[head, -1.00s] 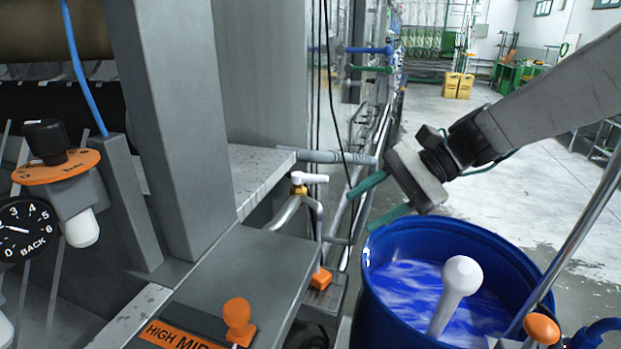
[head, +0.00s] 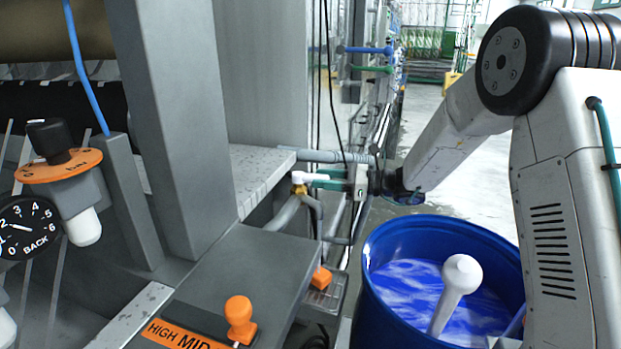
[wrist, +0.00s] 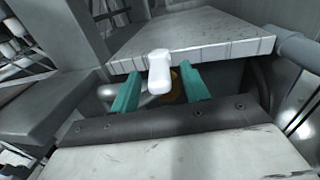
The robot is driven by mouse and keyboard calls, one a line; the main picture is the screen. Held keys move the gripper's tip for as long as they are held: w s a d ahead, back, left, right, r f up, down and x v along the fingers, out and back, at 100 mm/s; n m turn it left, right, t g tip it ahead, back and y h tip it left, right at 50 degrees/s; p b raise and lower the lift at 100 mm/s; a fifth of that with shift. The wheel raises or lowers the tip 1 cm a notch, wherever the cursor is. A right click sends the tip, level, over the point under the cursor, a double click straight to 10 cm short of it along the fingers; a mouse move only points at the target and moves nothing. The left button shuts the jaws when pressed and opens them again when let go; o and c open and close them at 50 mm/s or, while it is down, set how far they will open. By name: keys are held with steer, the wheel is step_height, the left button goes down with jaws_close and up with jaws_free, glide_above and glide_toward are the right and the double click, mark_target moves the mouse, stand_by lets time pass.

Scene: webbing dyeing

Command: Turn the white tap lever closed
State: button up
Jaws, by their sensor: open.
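The white tap lever (head: 303,177) sits on a brass tap (head: 299,189) beside the stone-topped ledge, and its free end is partly covered by my gripper in the head view. In the wrist view the lever (wrist: 160,72) points toward my camera, between the two green fingers. My gripper (head: 325,179) is open, with one finger on each side of the lever, and it also shows in the wrist view (wrist: 158,88). I cannot tell whether either finger touches the lever. The brass body (wrist: 178,86) shows partly behind the lever.
A blue barrel (head: 372,262) of blue liquid with a white-knobbed rod (head: 462,272) stands below my arm. The ledge (head: 262,172) is close behind the tap. A grey pipe (head: 330,157) runs just above my gripper. An orange knob (head: 240,318) is on the front panel.

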mark_target(305, 177)
steer(key=shift+x, duration=1.85)
jaws_close()
